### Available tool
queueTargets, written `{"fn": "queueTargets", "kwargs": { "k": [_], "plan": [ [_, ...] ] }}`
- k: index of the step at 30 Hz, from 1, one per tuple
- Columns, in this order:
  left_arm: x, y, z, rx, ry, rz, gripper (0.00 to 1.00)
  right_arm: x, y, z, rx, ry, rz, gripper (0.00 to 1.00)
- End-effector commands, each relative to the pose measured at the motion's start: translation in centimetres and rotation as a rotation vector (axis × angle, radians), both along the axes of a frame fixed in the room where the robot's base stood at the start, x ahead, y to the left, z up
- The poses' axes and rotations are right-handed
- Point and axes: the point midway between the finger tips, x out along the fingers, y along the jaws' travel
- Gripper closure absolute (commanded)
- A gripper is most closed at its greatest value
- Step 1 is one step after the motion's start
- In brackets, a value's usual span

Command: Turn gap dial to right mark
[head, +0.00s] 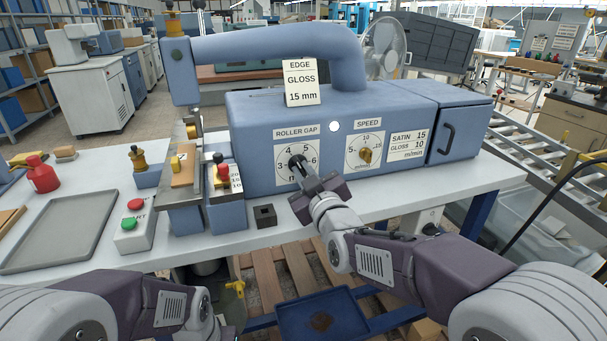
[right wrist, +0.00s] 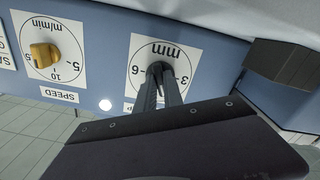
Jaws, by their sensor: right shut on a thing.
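The blue foil stamping machine (head: 255,135) stands on the table. Its black roller gap dial (head: 297,163) sits on a white scale plate (head: 284,150) marked 3, 4, 5 and 6. My right gripper (head: 306,178) is shut on the gap dial from the front; in the right wrist view its fingers close on the dial (right wrist: 158,70), where the scale appears upside down. The fingers hide part of the scale, and I cannot tell exactly where the dial points. My left arm shows at the lower left; its gripper fingers are not in view.
A yellow speed dial (head: 366,156) is right of the gap dial, also in the right wrist view (right wrist: 45,55). A sign (head: 300,82) reads EDGE GLOSS 15 mm. A button box (head: 135,232), grey tray (head: 62,232) and small black block (head: 265,215) are on the table.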

Motion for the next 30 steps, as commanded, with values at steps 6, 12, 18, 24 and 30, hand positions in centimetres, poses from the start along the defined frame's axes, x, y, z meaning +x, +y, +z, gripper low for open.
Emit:
{"fn": "queueTargets", "kwargs": {
  "k": [6,12,18,24,30],
  "plan": [
    [0.0,0.0,-1.4,0.0,0.0,0.0,0.61,0.0,0.0,-0.3,0.15,0.046,0.0,1.0],
    [0.0,0.0,-2.7,0.0,0.0,0.0,0.61,0.0,0.0,-0.3,0.331,0.105,0.0,1.0],
    [0.0,0.0,-4.0,0.0,0.0,0.0,0.61,0.0,0.1,-0.3,0.512,0.163,0.0,1.0],
    [0.0,0.0,-5.4,0.0,0.0,0.0,0.61,0.0,0.1,-0.3,0.692,0.222,0.001,1.0],
    [0.0,0.0,-6.9,0.0,0.0,0.0,0.61,-0.1,0.1,-0.4,0.873,0.282,0.0,1.0]
  ]
}}
